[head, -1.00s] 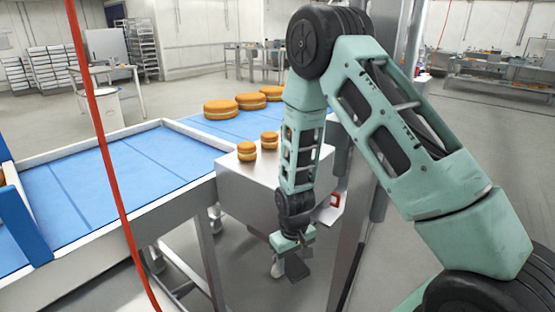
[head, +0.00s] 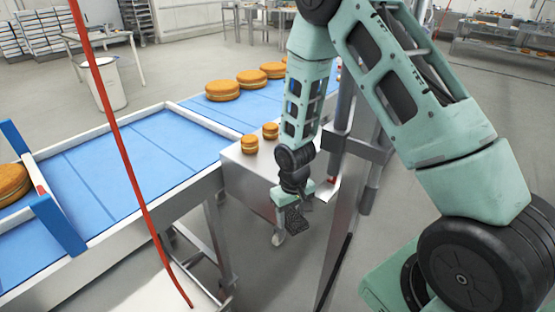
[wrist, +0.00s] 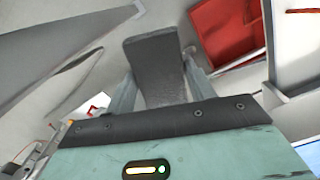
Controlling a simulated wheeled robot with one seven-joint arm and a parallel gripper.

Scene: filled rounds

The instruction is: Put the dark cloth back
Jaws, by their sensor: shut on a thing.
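My gripper (head: 294,198) hangs beside the metal box at the belt's side, below its top. In the wrist view, my gripper (wrist: 158,88) is shut on the dark cloth (wrist: 155,58), a dark grey flat piece reaching out past the fingertips. In the head view, the dark cloth (head: 297,220) hangs below the fingers as a small dark patch, clear of the floor. A red open holder (wrist: 228,35) is just right of the cloth in the wrist view. In the head view it is mostly hidden behind my wrist.
A blue conveyor belt (head: 130,160) with white rails runs at left, carrying several large filled rounds (head: 222,91). Two small rounds (head: 250,143) stand on the metal box (head: 240,165). A red hose (head: 120,150) hangs in front. A metal post (head: 345,110) stands close behind my forearm.

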